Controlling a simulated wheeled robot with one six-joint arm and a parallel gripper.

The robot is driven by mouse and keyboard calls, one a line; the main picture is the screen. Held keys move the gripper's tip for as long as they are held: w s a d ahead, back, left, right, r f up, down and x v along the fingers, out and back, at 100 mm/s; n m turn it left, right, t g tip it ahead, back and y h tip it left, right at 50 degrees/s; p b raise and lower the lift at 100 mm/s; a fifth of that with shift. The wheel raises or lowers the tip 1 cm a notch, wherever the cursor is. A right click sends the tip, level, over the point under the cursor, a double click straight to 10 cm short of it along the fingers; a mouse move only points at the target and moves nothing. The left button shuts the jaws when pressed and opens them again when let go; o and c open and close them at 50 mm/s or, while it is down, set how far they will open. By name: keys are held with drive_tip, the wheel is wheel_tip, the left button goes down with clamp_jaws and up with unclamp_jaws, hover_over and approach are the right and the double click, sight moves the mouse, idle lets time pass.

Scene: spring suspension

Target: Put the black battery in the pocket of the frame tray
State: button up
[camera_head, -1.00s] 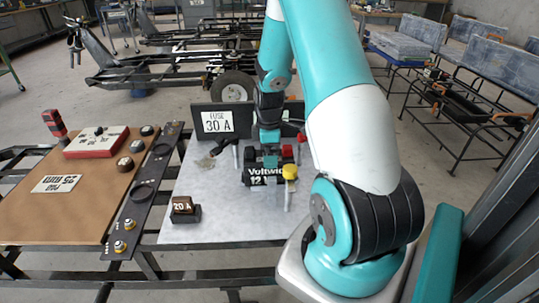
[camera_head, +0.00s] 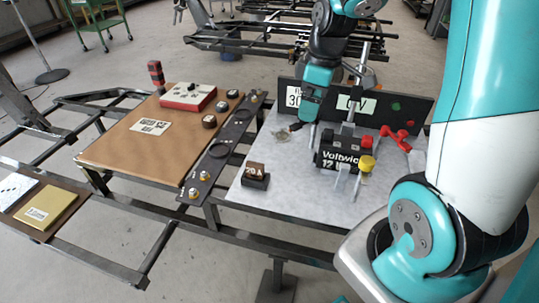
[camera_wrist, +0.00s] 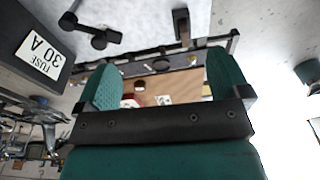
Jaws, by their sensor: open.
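The black battery (camera_head: 330,157), with white "Voltwig 12" lettering, sits upright on the grey frame tray (camera_head: 285,205). Pale grey posts stand close around it, and its red and yellow terminal caps are at its right end. I cannot tell from this angle how deep it sits or where the pocket's edges are. My gripper (camera_head: 303,112) is behind and left of the battery, above the tray and apart from it. In the wrist view my gripper (camera_wrist: 164,80) has its two teal fingers wide apart with nothing between them. The battery is not clear in that view.
A black fuse panel (camera_head: 405,108) stands along the tray's back edge. A red clamp (camera_head: 400,138) lies right of the battery. A small 20 A block (camera_head: 255,175) is at front left. A brown board (camera_head: 125,145) with a red box (camera_head: 188,96) lies further left.

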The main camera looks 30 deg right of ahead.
drive_tip(key=s+a+r+y, duration=0.1)
drive_tip(key=s+a+r, duration=0.2)
drive_tip(key=s+a, duration=0.5)
drive_tip(key=s+a+r+g+y, duration=0.1)
drive_tip(key=s+a+r+y, duration=0.1)
drive_tip(key=s+a, duration=0.7)
drive_tip(key=a+r, duration=0.1)
drive_tip(key=a, duration=0.6)
drive_tip(key=shift+r+m, duration=0.3)
drive_tip(key=shift+r, duration=0.1)
